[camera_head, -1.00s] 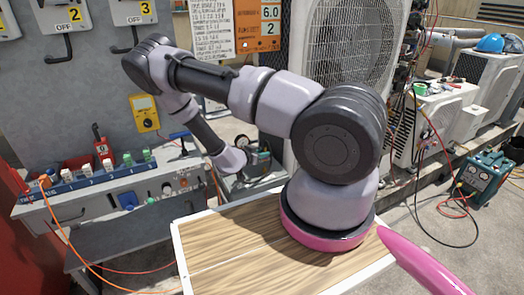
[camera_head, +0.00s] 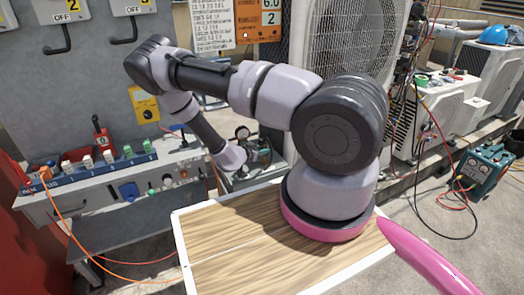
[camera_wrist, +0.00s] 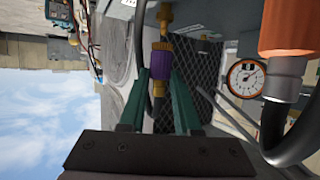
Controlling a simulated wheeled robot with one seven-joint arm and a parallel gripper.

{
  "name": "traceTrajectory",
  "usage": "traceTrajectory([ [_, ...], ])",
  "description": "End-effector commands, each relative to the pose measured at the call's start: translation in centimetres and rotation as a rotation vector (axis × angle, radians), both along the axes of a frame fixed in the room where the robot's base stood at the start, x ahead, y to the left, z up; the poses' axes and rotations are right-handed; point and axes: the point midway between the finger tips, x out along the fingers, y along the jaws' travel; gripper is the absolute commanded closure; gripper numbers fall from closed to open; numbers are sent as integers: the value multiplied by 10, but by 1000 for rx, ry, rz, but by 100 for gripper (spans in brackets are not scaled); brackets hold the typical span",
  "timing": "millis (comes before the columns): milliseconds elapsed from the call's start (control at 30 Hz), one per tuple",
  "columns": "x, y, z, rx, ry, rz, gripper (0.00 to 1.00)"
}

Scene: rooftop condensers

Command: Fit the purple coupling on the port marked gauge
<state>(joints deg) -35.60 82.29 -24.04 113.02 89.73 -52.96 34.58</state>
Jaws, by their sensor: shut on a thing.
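The purple coupling (camera_wrist: 161,64) has brass-coloured ends and shows in the middle of the wrist view. My gripper (camera_wrist: 160,80) has its green fingers on either side of it and is shut on it. A dark hose runs down from the coupling between the fingers. A brass fitting (camera_wrist: 165,14) shows just beyond the coupling's far end; I cannot tell if the two touch. No marking for the gauge port is readable. In the head view my gripper is small and mostly hidden behind my wrist.
A round dial gauge (camera_wrist: 246,77) and an orange cylinder (camera_wrist: 290,28) stand right in the wrist view. In the head view, a bench of coloured valves (camera_head: 105,158) is at the left, a large condenser (camera_head: 340,40) behind, and a teal machine (camera_head: 482,170) with hoses at the right.

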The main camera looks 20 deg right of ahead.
Motion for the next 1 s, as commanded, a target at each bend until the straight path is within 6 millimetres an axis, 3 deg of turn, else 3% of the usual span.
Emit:
traceTrajectory([
  [1000,0,0,-13,-1,-1,0,100],
])
